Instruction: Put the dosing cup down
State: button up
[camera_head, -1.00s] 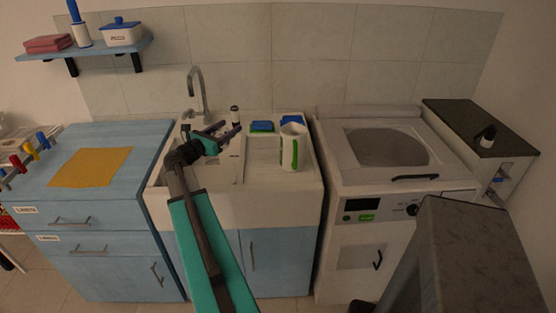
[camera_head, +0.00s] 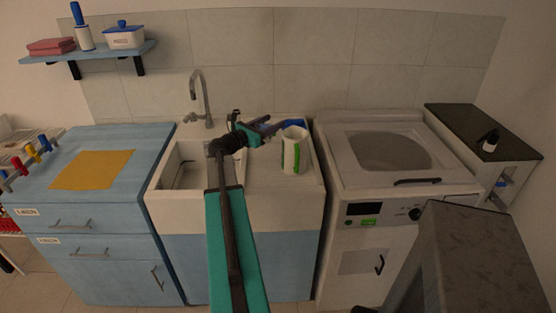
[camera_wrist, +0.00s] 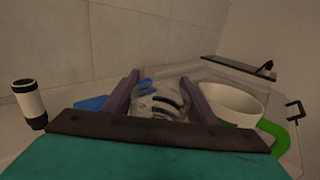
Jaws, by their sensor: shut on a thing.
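My gripper (camera_head: 272,126) is above the right part of the sink counter, behind the white and green container (camera_head: 293,151). In the wrist view its two purple fingers (camera_wrist: 160,92) are closed on a pale, see-through dosing cup (camera_wrist: 162,108) with dark curved bands. The cup's lower part is hidden by the gripper body. In the head view I cannot make the cup out. The white container, open at the top with a green handle, also stands just right of the fingers in the wrist view (camera_wrist: 232,104).
A blue item (camera_head: 294,123) lies behind the container, and another blue one (camera_wrist: 92,103) shows left of the fingers. A black and white bottle (camera_wrist: 30,104) stands farther left. The tap (camera_head: 203,97) rises behind the basin. The counter front, right of my arm, looks clear.

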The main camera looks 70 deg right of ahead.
notch_tip(320, 180, down, 6)
jog(key=shift+p, duration=0.45)
jog(key=shift+f, duration=0.25)
jog(key=shift+f+p, duration=0.35)
jog(key=shift+f, duration=1.4)
jog(key=shift+f, duration=0.1)
jog(key=o, duration=1.2)
jog(key=shift+c, duration=0.2)
jog(key=b+v, duration=0.2)
jog(key=v, duration=1)
jog(key=shift+o, duration=0.4)
